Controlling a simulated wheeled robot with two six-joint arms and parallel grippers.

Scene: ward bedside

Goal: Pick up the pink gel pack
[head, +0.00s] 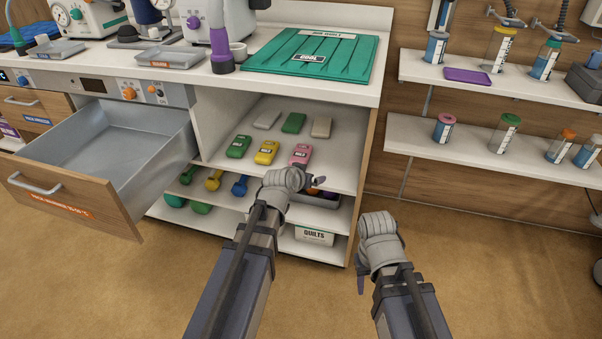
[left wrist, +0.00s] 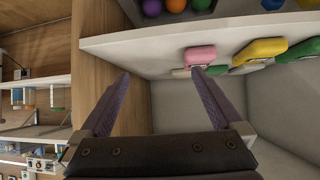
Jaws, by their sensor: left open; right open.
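My left gripper (head: 318,181) is at the shelf's front, just below and in front of the pack in the head view. In the left wrist view my left gripper (left wrist: 160,74) is open with nothing between its fingers. There the pink pack (left wrist: 200,55) shows beyond the right-hand fingertip, which partly overlaps it. My right gripper (head: 361,281) hangs low in front of the cabinet's right side, away from the packs; its fingers are mostly hidden.
Yellow (head: 266,152) and green (head: 238,146) packs lie left of the pink one, with several packs behind. The lower shelf (head: 222,210) holds dumbbells and a bin of balls (head: 316,198). An open drawer (head: 110,150) juts out at left. The cabinet's side panel (head: 364,180) stands at right.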

